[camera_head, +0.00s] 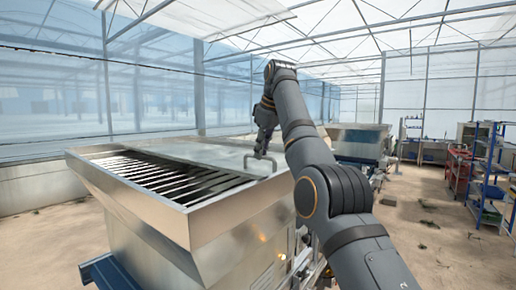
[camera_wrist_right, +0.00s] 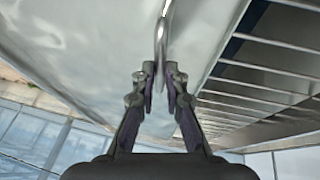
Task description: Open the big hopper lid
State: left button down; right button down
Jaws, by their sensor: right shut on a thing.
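The big hopper (camera_head: 196,222) is a wide metal bin with sloping outer walls, at the left of the head view. Its lid (camera_head: 215,152) is a shiny flat sheet covering the far and right part of the opening. A thin bent handle (camera_head: 272,165) stands up near the lid's edge. My right gripper (camera_head: 262,151) reaches down to the handle from above and is shut on it. In the wrist view the handle (camera_wrist_right: 160,38) runs down between the two fingertips (camera_wrist_right: 161,72), with the lid (camera_wrist_right: 90,50) behind. My left gripper is not in view.
A slatted grate (camera_head: 165,172) shows in the uncovered part of the hopper. Another metal machine (camera_head: 358,140) stands behind my right arm. Blue shelving (camera_head: 488,170) with coloured bins stands at the far right. The floor (camera_head: 435,225) between is mostly clear.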

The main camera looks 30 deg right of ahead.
jog(key=shift+a, duration=0.1)
jog(key=c, duration=1.8)
grip_release()
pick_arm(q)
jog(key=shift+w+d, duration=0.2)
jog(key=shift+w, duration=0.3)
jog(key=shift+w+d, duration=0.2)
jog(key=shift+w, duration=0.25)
pick_arm(e)
jog(key=o, duration=0.4)
